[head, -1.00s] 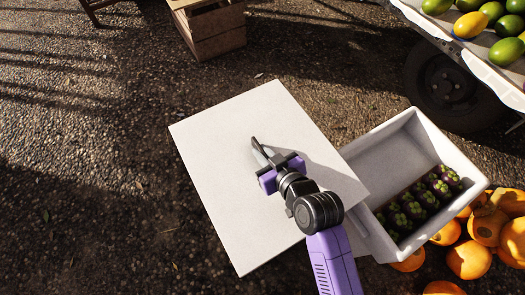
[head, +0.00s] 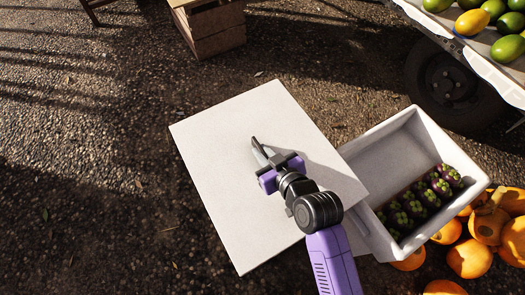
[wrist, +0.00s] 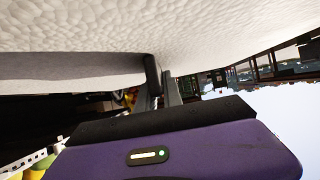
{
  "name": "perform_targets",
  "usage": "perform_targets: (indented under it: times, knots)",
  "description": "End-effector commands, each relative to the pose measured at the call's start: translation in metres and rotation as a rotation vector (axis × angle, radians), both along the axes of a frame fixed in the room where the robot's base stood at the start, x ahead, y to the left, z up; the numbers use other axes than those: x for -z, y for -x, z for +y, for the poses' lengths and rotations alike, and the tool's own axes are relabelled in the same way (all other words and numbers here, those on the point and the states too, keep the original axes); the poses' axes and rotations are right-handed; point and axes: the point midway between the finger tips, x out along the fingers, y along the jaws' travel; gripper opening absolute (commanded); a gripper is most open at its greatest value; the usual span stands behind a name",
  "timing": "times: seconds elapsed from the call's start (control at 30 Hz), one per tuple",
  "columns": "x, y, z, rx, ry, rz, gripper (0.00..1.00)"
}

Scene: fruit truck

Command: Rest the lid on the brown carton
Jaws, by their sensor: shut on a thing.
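The lid (head: 235,190) is a large white flat panel in the head view, turned at an angle. My gripper (head: 258,147) is over the lid's upper middle and is shut on it; the exact grip point is hard to make out. In the wrist view, the lid's pebbled white face (wrist: 80,28) fills the top, and my gripper's dark fingers (wrist: 158,82) meet its edge.
A white foam box (head: 400,140) with purple mangosteens (head: 420,205) is at the right, partly covered by the lid's edge. Orange fruit (head: 470,260) lies beside it. A truck wheel (head: 450,80) and a fruit tray (head: 485,60) are at upper right. Pavement at left is clear.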

Motion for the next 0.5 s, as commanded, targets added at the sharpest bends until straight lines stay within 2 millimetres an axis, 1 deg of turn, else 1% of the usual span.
perform_targets:
  times: [0.2, 0.23, 0.33, 0.37, 0.5]
  knots:
    - [-0.0002, -0.0001, 0.0001, 0.000, -0.001, -0.001, 0.00]
    - [-0.0002, -0.0001, 0.0001, 0.000, -0.001, -0.001, 0.13]
    - [-0.0002, -0.0001, 0.0001, 0.000, -0.001, -0.001, 0.32]
    - [-0.0001, 0.0000, 0.0000, 0.000, -0.001, -0.001, 0.36]
    - [0.0000, -0.0001, 0.0000, 0.000, 0.000, 0.000, 0.36]
